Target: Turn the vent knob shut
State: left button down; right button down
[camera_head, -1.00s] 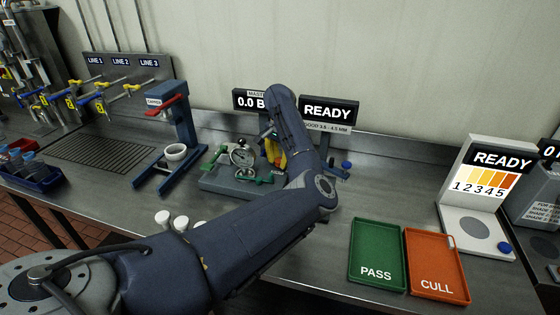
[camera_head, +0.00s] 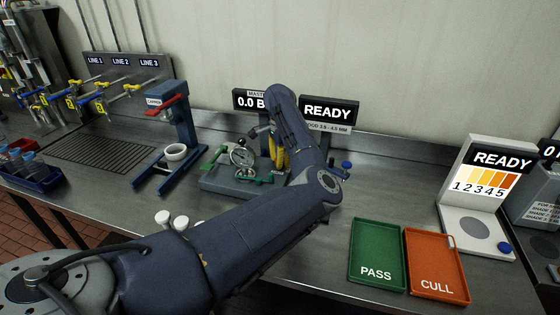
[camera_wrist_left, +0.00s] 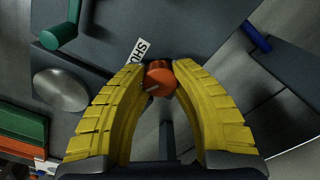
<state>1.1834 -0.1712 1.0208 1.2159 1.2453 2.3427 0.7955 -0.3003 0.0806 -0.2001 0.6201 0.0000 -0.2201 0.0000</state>
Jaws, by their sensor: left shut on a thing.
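The vent knob (camera_wrist_left: 160,79) is orange-red with a pale line on its face, in the left wrist view. A white label (camera_wrist_left: 138,50) reading "SHU…" lies beside it, partly hidden by a finger. My left gripper (camera_wrist_left: 159,76) has yellow ribbed fingers, and its tips are shut on the knob from both sides. In the head view the left gripper (camera_head: 279,150) reaches down at the right side of the grey fixture (camera_head: 222,186) with a round gauge (camera_head: 242,158) and green handles. The knob is hidden there behind my gripper and arm. My right gripper is not in view.
A blue stand with a red lever (camera_head: 172,110) stands left of the fixture. A green PASS tray (camera_head: 377,225) and an orange CULL tray (camera_head: 437,235) lie at the front right. A READY display (camera_head: 328,110) stands behind my arm.

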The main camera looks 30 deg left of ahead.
pick_arm(q)
jog(key=m, duration=0.6)
jog(key=shift+m, duration=0.3)
jog(key=m, duration=0.5)
jog(key=shift+m, duration=0.5)
jog(key=c, duration=0.9)
grip_release()
jog(key=shift+c, duration=0.2)
notch_tip(320, 180, up, 12)
